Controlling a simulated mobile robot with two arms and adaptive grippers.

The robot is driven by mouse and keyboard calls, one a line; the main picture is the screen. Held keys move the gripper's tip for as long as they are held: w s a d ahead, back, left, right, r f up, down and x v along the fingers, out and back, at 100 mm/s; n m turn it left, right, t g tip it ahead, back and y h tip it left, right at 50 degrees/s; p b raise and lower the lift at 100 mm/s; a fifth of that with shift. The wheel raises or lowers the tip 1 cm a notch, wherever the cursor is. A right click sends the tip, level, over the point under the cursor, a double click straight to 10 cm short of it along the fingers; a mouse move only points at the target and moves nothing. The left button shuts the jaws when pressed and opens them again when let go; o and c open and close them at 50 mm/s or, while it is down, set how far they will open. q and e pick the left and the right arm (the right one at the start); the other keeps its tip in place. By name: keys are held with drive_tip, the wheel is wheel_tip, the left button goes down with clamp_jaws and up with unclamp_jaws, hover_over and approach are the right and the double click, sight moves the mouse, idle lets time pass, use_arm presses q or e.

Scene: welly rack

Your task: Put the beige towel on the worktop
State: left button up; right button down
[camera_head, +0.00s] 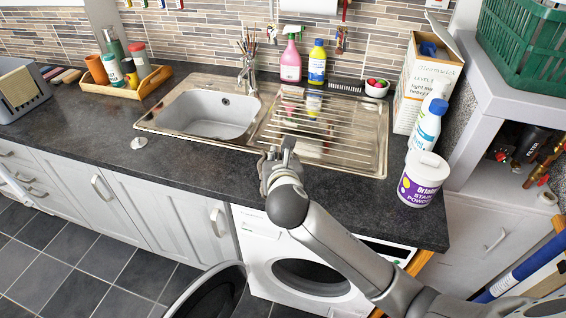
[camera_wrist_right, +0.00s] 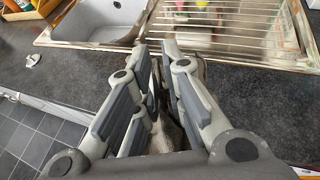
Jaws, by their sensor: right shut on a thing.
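My right gripper (camera_head: 277,165) is over the front edge of the dark worktop (camera_head: 195,160), in front of the sink's drainer. In the right wrist view its fingers (camera_wrist_right: 165,65) are close together around a grey-brown thing (camera_wrist_right: 168,130), mostly hidden by them; I cannot tell whether it is a towel. A beige, cloth-like piece (camera_head: 18,86) stands in a grey rack at the far left of the worktop; I cannot tell for sure that it is the beige towel. My left gripper is not in view.
The steel sink (camera_head: 215,105) and ribbed drainer (camera_head: 335,130) fill the worktop's middle. A stain powder tub (camera_head: 423,180), a blue-and-white bottle (camera_head: 427,128) and a carton (camera_head: 425,80) stand at right. A wooden tray (camera_head: 150,85) holds bottles. Worktop left of the sink is mostly clear.

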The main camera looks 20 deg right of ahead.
drive_tip(key=x, duration=0.4)
drive_tip(key=shift+w+d+p, duration=0.2)
drive_tip(key=shift+d+p, duration=0.15)
drive_tip(key=shift+d, duration=0.1)
drive_tip(key=w+f, duration=0.1)
drive_tip(key=f, duration=0.2)
drive_tip(key=w+d+f, duration=0.1)
drive_tip(key=w+f, duration=0.1)
drive_tip(key=f, duration=0.1)
drive_tip(key=w+d+f+p, duration=0.1)
drive_tip(key=w+f, duration=0.1)
drive_tip(key=f, duration=0.1)
drive_tip(key=shift+w+d, duration=0.1)
drive_tip(key=shift+w, duration=0.15)
drive_tip(key=shift+f, duration=0.35)
drive_tip(key=shift+f, duration=0.15)
drive_tip(key=c, duration=1.5)
unclamp_jaws()
